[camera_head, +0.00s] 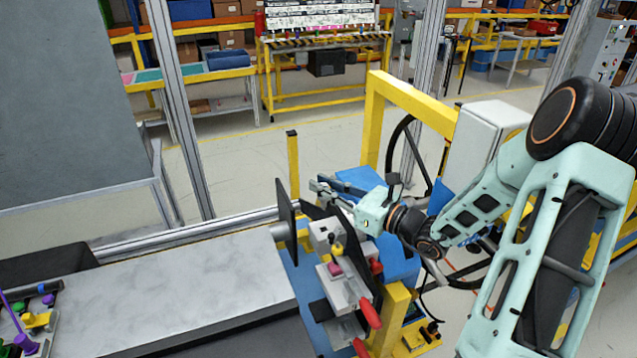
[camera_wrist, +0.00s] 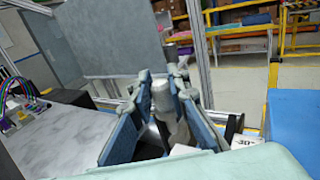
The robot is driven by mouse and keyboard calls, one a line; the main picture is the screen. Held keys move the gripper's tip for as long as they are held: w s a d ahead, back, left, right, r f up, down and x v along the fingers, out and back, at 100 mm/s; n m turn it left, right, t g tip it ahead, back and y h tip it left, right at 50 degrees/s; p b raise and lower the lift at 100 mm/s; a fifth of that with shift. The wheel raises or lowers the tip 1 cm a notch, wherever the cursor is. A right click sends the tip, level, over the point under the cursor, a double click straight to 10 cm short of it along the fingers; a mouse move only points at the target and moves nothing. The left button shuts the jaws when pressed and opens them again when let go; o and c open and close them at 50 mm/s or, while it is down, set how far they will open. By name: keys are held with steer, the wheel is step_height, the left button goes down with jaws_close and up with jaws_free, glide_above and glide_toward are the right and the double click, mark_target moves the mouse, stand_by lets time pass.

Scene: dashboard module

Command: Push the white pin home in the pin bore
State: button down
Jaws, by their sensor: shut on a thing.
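My gripper (camera_head: 320,187) is at the end of my arm, reaching left above the fixture (camera_head: 345,287) in the head view. In the wrist view my gripper (camera_wrist: 163,80) has its two blue fingers on either side of a pale grey-white cylinder with a narrower top, which looks like the white pin (camera_wrist: 162,97). The gripper is shut on it, and it stands roughly upright in the picture. The pin cannot be made out clearly in the head view. The pin bore cannot be made out in either view.
The fixture has a yellow knob, a pink part and red handles (camera_head: 370,313). A dark upright plate (camera_head: 287,215) stands just left of the gripper. A grey table (camera_head: 190,290) lies to the left, with small coloured parts at its far left. A yellow frame (camera_head: 372,120) stands behind.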

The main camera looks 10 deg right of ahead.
mark_target(324, 207)
steer(key=shift+s+d, duration=0.1)
steer(key=shift+f+b, duration=2.25)
steer(key=shift+f, duration=0.65)
steer(key=shift+f+b, duration=1.35)
steer(key=shift+f, duration=0.55)
steer(key=shift+r, duration=0.15)
steer(key=shift+r+p, duration=1.25)
steer(key=shift+r, duration=0.15)
steer(key=shift+f+b, duration=1)
steer(key=shift+f, duration=0.35)
